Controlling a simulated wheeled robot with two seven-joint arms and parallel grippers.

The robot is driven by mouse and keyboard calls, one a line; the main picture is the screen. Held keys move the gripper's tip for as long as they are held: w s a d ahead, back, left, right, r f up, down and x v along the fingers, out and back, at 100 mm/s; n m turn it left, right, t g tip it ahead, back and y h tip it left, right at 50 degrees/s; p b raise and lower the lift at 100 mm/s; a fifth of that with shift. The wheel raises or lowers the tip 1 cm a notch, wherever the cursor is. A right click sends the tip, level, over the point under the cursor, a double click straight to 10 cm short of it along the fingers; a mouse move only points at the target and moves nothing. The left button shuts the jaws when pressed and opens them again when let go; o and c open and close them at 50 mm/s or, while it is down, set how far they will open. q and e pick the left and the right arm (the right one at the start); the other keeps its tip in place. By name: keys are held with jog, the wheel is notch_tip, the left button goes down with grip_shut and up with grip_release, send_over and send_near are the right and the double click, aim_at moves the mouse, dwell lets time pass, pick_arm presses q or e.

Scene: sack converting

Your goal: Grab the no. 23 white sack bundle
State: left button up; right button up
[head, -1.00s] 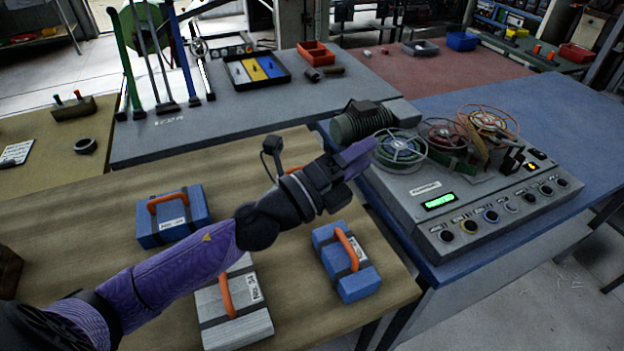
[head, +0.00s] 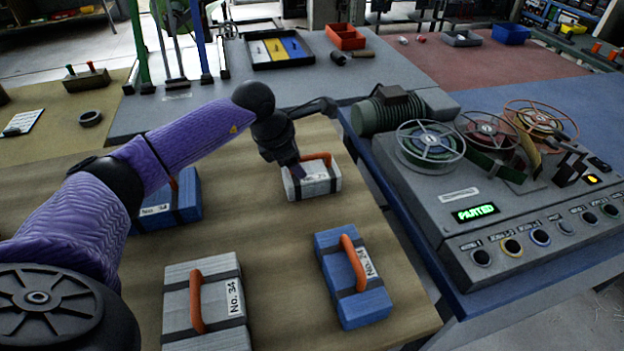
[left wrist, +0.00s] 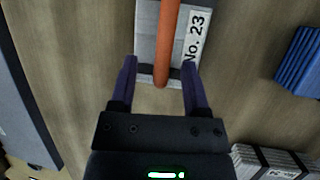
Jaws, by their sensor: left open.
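The No. 23 white sack bundle (head: 322,187) lies on the wooden table near its far right part, with an orange handle and dark straps. In the left wrist view its label reads No. 23 (left wrist: 195,38), and the orange handle (left wrist: 167,40) runs away from the gripper. My left gripper (head: 297,178) points down over the bundle's left part in the head view. In the left wrist view the gripper (left wrist: 158,72) is open, with one finger on each side of the handle's near end. Contact cannot be told. My right gripper is not in view.
A white bundle marked No. 34 (head: 178,296) and a blue bundle (head: 345,307) lie nearer on the table. Another blue bundle (head: 188,190) is partly behind my left arm. A grey machine with reels (head: 455,244) stands to the right, its display reading PARTED.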

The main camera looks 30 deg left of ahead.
pick_arm(q)
grip_shut()
jog(key=shift+f, duration=0.1)
dwell(1.3)
